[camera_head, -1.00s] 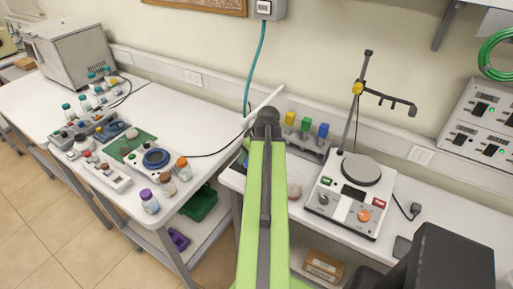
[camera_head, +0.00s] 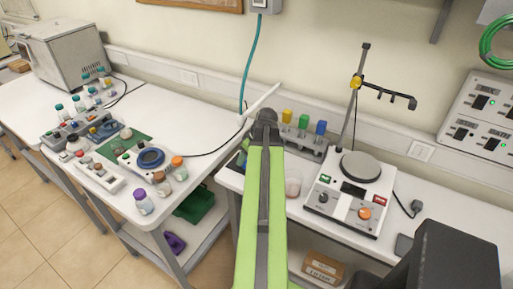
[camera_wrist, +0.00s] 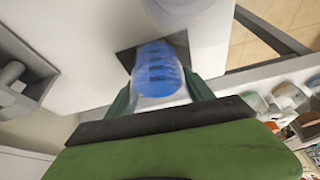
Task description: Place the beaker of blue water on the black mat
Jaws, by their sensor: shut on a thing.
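The beaker of blue water (camera_wrist: 158,72) shows in the wrist view, between the two green fingers of my gripper (camera_wrist: 158,88), which is shut on it. A dark patch that looks like the black mat (camera_wrist: 125,58) lies on the white surface behind the beaker and shows on both sides of it. I cannot tell whether the beaker touches the mat or is held above it. In the head view, my green arm hides the gripper and the mat.
A hot plate (camera_head: 345,196) with a stand (camera_head: 352,110) is on the right bench, beside a rack of coloured-cap bottles (camera_head: 303,143) and a pinkish glass (camera_head: 293,185). Several jars and instruments crowd the left bench (camera_head: 195,118). A gap separates the benches.

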